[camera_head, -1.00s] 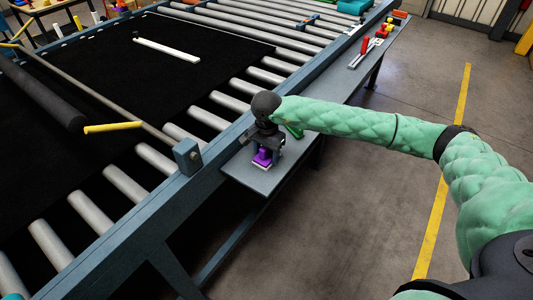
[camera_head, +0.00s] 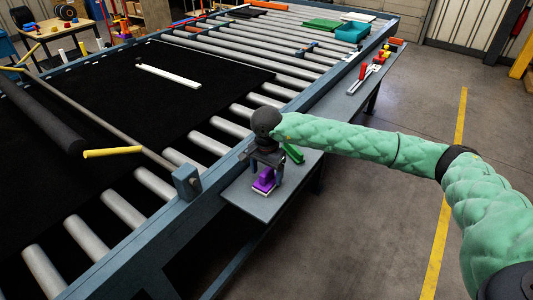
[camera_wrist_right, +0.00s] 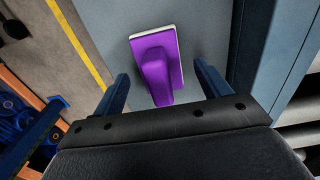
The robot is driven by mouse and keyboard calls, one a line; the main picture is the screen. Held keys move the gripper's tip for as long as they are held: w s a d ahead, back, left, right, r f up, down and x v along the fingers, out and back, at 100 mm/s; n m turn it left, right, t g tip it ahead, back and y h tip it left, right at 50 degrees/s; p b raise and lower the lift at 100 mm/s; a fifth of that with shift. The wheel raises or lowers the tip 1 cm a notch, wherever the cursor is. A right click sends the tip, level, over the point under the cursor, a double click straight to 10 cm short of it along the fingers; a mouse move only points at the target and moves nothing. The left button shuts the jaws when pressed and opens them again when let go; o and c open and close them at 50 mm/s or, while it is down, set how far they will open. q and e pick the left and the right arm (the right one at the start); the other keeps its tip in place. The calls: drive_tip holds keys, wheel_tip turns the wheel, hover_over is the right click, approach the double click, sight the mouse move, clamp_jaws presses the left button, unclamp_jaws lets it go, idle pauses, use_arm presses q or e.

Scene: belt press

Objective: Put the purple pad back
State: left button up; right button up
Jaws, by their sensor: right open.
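The purple pad (camera_head: 264,181) has a purple back with a raised grip and a pale underside. It lies on the narrow grey side shelf (camera_head: 247,200), near the shelf's near end. In the right wrist view the pad (camera_wrist_right: 156,62) lies beyond the fingertips, its raised grip pointing toward the gap between them. My left gripper is not in view.
A green object (camera_head: 293,153) lies on the shelf just behind my right gripper. A red-handled tool (camera_head: 364,72) and small coloured pieces lie farther along. The blue conveyor frame (camera_head: 187,182) runs along the shelf's left side. Open floor lies to the right.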

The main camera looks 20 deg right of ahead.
sight(267, 170)
wheel_tip(267, 170, up, 8)
drive_tip(key=b, duration=0.3)
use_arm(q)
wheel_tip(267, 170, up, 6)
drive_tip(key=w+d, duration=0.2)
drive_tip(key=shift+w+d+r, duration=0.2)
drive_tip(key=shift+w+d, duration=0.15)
use_arm(e)
drive_tip(key=shift+r, duration=0.55)
